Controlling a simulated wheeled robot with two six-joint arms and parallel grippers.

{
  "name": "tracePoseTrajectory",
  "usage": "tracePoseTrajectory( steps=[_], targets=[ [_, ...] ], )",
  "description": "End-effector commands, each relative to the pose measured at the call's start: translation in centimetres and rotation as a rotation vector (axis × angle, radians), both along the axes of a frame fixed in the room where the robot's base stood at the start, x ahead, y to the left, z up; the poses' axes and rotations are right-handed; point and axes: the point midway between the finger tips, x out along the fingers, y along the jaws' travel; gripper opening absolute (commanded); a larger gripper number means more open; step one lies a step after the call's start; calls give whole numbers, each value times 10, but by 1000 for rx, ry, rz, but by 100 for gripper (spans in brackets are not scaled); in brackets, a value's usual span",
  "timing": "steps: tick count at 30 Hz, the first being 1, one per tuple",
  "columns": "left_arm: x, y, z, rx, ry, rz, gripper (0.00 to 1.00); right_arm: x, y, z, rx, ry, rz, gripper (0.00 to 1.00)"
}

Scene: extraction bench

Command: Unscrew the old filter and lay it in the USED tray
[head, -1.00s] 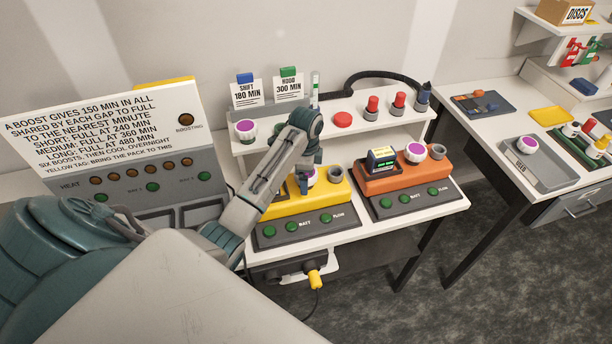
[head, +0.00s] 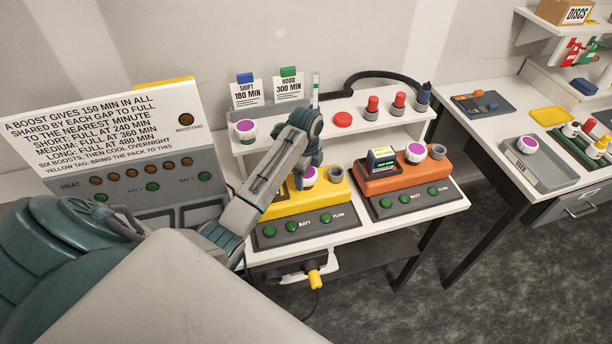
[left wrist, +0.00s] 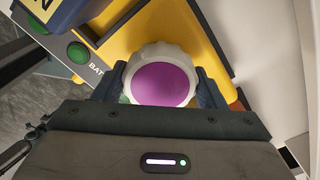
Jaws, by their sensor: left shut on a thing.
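The old filter, a white ridged knob with a purple top (left wrist: 163,80), sits between my left gripper's fingers (left wrist: 162,88) in the left wrist view. In the head view the filter (head: 309,176) shows at the yellow pack (head: 328,201), partly behind my left gripper (head: 300,178), which is shut on it. I cannot tell whether its thread is still engaged. The USED tray (head: 566,179) is on the right-hand table, and a similar purple-topped filter (head: 527,145) lies in it. My right gripper is not in view.
An orange pack (head: 405,176) with its own purple-topped filter (head: 414,152) stands right of the yellow one. A shelf (head: 325,129) behind holds another purple-topped filter (head: 245,130) and red-topped parts. A floor gap separates the bench from the right-hand table.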

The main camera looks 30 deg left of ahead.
Motion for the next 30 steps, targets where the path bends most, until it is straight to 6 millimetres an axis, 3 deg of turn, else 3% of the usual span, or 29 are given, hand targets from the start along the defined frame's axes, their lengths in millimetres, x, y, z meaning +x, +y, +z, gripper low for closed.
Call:
tracePoseTrajectory(
  steps=[30],
  targets=[
    [0, 0, 1, 0, 0, 1365, 37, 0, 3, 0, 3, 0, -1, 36]
  ],
)
